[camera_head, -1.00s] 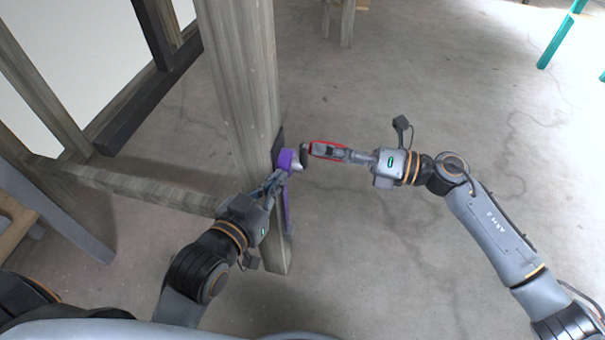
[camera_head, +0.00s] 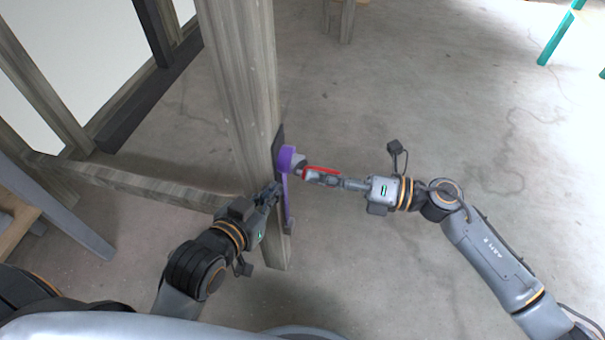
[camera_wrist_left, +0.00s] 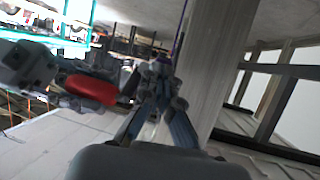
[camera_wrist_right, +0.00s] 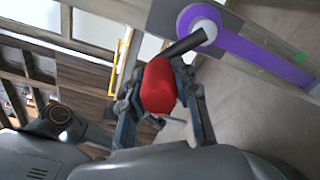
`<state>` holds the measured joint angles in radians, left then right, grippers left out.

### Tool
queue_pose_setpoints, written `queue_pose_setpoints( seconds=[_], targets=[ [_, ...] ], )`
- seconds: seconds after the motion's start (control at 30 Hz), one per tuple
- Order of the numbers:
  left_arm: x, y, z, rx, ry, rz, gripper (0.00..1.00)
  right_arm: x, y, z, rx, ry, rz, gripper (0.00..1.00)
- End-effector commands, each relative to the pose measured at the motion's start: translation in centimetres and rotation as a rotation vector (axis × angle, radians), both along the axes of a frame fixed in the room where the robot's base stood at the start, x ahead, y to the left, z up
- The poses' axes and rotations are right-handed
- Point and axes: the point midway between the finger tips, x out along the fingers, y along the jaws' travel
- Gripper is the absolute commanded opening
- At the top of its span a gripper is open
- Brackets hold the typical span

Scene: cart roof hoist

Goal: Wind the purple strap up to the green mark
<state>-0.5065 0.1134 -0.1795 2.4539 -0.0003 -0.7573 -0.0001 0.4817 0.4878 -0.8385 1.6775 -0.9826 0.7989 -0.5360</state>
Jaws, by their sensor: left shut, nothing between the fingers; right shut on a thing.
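The purple strap (camera_head: 286,160) is wound on a drum on the wooden post and runs down the post. In the right wrist view the strap (camera_wrist_right: 255,52) leads from the drum (camera_wrist_right: 203,24) toward a green mark (camera_wrist_right: 299,57) at the right. A dark crank arm (camera_wrist_right: 185,44) joins the drum to a red handle (camera_wrist_right: 158,86). My right gripper (camera_head: 309,175) is shut on the red handle, which also shows in the head view (camera_head: 322,169). My left gripper (camera_head: 276,189) is shut and empty, close to the post and below the drum. In the left wrist view its fingers (camera_wrist_left: 158,75) are together.
The wooden post (camera_head: 240,90) stands in the middle, with a low wooden rail (camera_head: 130,182) on its left. A teal leg (camera_head: 558,36) stands at the far right. The concrete floor right of the post is clear.

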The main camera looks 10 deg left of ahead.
Motion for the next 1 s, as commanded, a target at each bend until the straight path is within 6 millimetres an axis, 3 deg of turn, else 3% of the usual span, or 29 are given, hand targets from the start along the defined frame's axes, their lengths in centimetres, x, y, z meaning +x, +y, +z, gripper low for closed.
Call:
queue_pose_setpoints(
  seconds=[0.3,0.6,1.0],
  targets=[
    [0.3,-0.1,0.3,-0.006,-0.024,-0.001,0.0,0.6,-0.3,-0.4,-0.004,-0.004,-0.019,0.05],
    [2.0,-1.3,5.0,-0.072,-0.293,-0.02,0.0,0.2,-0.3,-2.1,-0.005,-0.005,-0.019,0.06],
    [2.0,-2.1,10.5,-0.146,-0.583,-0.037,0.0,-0.1,-0.4,-3.5,-0.003,-0.009,-0.022,0.06]
  ],
)
